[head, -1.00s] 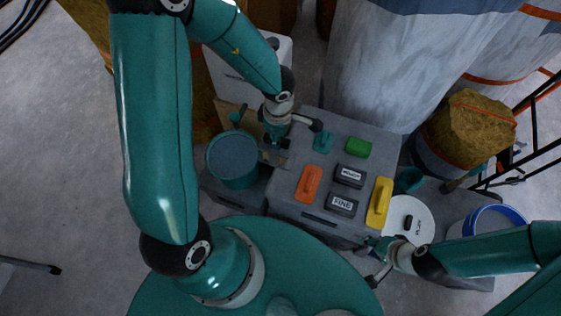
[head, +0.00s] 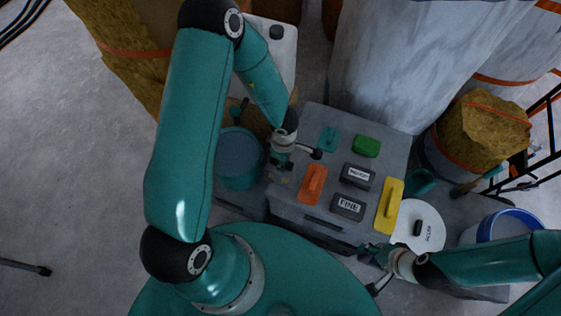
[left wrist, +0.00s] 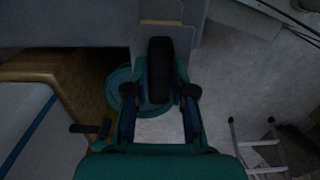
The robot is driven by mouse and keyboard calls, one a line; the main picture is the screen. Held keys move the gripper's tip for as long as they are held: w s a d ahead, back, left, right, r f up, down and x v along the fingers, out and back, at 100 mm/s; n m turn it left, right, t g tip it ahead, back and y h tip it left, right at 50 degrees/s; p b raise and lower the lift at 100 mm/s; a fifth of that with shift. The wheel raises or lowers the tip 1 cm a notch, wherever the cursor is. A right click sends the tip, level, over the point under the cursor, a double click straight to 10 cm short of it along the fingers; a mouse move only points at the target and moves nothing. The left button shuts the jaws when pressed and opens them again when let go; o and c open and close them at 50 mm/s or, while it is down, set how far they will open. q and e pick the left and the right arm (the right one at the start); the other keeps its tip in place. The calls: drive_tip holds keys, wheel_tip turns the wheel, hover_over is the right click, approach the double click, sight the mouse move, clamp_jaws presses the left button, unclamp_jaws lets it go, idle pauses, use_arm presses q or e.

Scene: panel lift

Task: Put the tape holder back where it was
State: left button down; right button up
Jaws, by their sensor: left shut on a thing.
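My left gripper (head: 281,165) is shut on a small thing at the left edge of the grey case. In the left wrist view the held thing is dark and rounded (left wrist: 158,72), between the fingers (left wrist: 160,95), with a light grey flat part by its far end. I cannot tell for sure that it is the tape holder, nor whether it touches the case. The grey case (head: 285,205) carries several tools, with bare top around them. My right gripper (head: 374,270) is apart from the case's front right corner, fingers spread, with nothing visible between them.
On the case are a teal tool (head: 328,138), a green block (head: 367,146), an orange float (head: 312,184), a yellow float (head: 389,205) and two labelled dark blocks. A teal bucket (head: 240,160) stands left.

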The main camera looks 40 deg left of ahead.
use_arm(q)
drive_tip(key=shift+f, duration=0.6)
drive_tip(key=c, duration=1)
unclamp_jaws()
drive_tip(key=shift+o, duration=0.2)
